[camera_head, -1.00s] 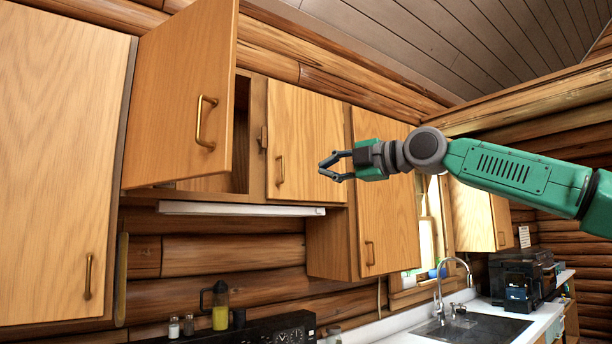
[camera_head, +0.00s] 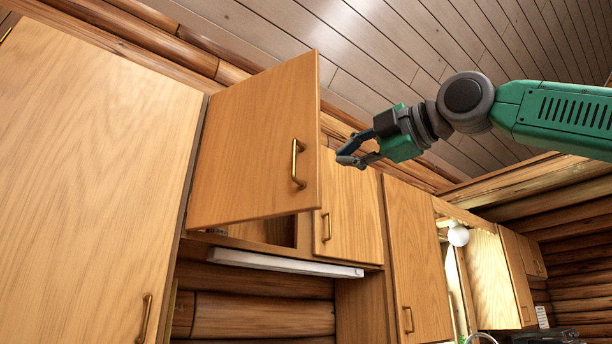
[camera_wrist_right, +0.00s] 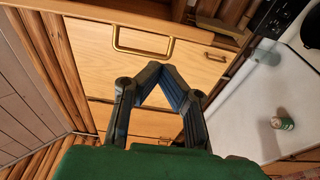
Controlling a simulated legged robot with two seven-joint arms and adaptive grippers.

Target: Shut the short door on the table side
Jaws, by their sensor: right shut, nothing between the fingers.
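The short cabinet door (camera_head: 255,140) stands swung open toward me, with a brass handle (camera_head: 297,163) near its free edge. Part of the dark cabinet opening shows below it. My right gripper (camera_head: 350,158) is shut and empty, in the air to the right of the door's free edge, apart from the handle in the picture. In the right wrist view its fingertips (camera_wrist_right: 160,68) meet in front of a wooden door with a brass handle (camera_wrist_right: 143,42); I cannot tell which door that is. My left gripper is not in view.
A closed short door (camera_head: 350,205) is right of the open one, then a taller closed door (camera_head: 415,260). A large closed door (camera_head: 90,170) fills the left. A light strip (camera_head: 285,262) runs below. The wrist view shows a white counter (camera_wrist_right: 260,110) with a small can (camera_wrist_right: 282,121).

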